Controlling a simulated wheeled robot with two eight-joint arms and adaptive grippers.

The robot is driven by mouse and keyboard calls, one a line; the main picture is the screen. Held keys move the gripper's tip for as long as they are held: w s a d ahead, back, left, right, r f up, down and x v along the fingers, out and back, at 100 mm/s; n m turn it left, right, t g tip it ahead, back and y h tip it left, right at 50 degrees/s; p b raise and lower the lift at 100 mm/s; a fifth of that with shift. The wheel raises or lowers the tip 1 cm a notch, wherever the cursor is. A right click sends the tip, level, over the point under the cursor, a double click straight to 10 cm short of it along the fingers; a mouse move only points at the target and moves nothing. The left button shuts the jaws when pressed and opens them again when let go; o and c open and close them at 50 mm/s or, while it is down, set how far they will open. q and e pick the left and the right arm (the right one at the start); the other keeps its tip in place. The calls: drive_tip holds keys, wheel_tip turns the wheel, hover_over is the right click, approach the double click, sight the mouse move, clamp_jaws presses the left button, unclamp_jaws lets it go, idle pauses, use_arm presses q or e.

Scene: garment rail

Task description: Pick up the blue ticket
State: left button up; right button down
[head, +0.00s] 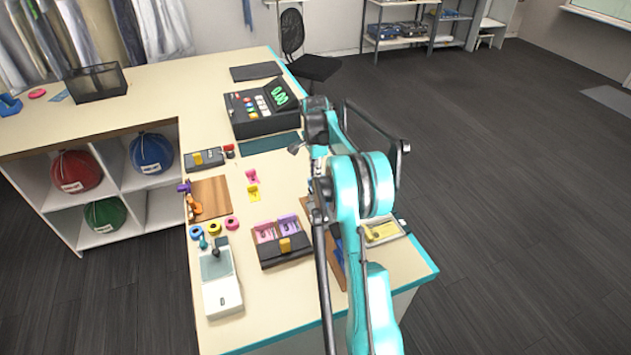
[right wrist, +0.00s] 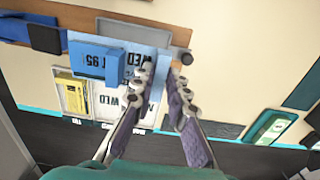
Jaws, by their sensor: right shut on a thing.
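In the right wrist view, a light blue ticket (right wrist: 156,84) with dark print shows at and between the tips of my right gripper (right wrist: 163,85). The two dark-padded fingers are shut on it. A larger blue block (right wrist: 98,58) lies just left of the ticket, with a printed light blue surface (right wrist: 130,32) behind it. I cannot tell where the ticket's edges end. In the head view, my teal right arm covers the gripper and most of this area; only a bit of blue shows beside the arm. My left gripper is not in view.
A tray with a yellow item (head: 382,231) sits at the counter's right edge. A black box with pink and purple tickets (head: 283,244) stands left of the arm. The floor to the right is clear.

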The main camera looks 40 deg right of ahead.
drive_tip(key=shift+r+p, duration=1.3)
drive_tip(key=shift+r, duration=0.95)
drive_tip(key=shift+f, duration=0.1)
